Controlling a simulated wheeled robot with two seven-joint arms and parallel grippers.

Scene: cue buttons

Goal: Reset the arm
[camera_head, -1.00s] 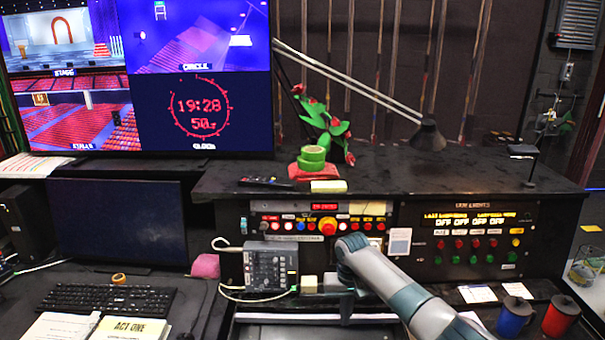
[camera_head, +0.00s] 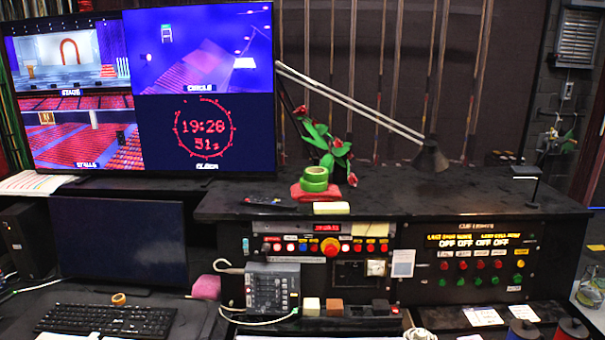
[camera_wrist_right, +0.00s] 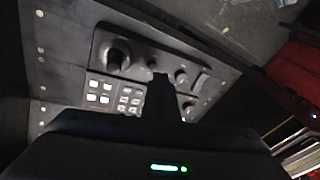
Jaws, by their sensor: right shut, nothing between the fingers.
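In the right wrist view my right gripper (camera_wrist_right: 160,80) is shut and empty. Its dark fingers point at a dark control panel (camera_wrist_right: 104,33) with a large round knob, smaller knobs and pale square buttons. I cannot tell how far the fingers are from this panel. In the head view the right gripper is out of sight. The cue button panel (camera_head: 320,227) shows a row of small coloured buttons and a larger red and yellow one. To its right is the cue lights panel (camera_head: 470,262) with rows of red and green buttons. My left gripper is in neither view.
A grey control box (camera_head: 272,288) with cables stands before the console. A blue mug (camera_head: 521,330) and red mug (camera_head: 572,329) stand at bottom right.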

